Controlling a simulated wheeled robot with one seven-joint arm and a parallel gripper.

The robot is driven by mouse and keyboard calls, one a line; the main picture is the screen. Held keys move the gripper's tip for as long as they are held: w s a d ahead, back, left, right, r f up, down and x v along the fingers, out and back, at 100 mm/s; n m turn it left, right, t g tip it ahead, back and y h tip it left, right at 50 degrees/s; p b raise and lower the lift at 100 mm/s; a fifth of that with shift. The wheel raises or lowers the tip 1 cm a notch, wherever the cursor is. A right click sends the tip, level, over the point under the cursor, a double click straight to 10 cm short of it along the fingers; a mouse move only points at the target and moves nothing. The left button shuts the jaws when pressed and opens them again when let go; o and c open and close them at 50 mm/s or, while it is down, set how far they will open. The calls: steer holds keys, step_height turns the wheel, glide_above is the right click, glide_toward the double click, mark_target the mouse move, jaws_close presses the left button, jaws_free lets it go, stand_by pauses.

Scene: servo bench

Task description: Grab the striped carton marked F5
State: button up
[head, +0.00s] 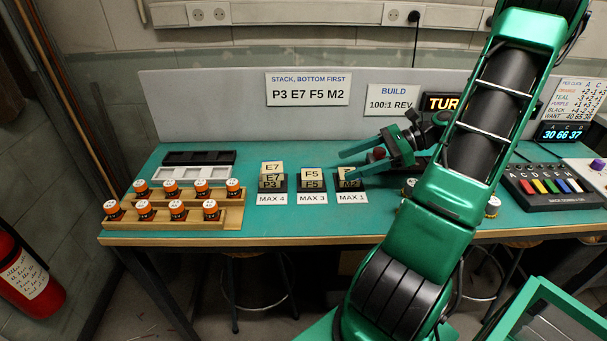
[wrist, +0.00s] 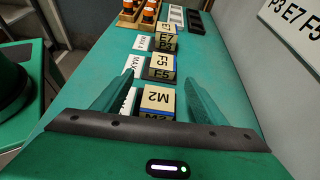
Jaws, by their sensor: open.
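The carton marked F5 (head: 312,175) stands on the MAX 3 pad in the middle of the bench, a cream block with a dark-edged front. It also shows in the wrist view (wrist: 161,66), beyond my fingertips. A carton marked M2 (wrist: 157,99) appears between my fingers in the wrist view; in the head view it is partly hidden by my gripper. My gripper (head: 352,160) is open, fingers pointing left, to the right of F5 and over the M2 place. It holds nothing.
Cartons E7 and P3 (head: 272,177) are stacked on the MAX 4 pad, left of F5. A sign (head: 308,89) reads P3 E7 F5 M2. Bench behind F5 is clear.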

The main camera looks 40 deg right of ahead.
mark_target(310, 173)
steer(key=shift+d+r, duration=0.1)
steer(key=shift+d, duration=0.15)
steer(key=shift+w+a+m+t, duration=0.2)
steer(key=shift+w+m+t, duration=0.05)
steer(key=shift+m+t, duration=0.05)
steer(key=x, duration=1)
steer(key=shift+w+a+r, duration=0.15)
steer(key=shift+c, duration=0.3)
steer(key=c, duration=1.1)
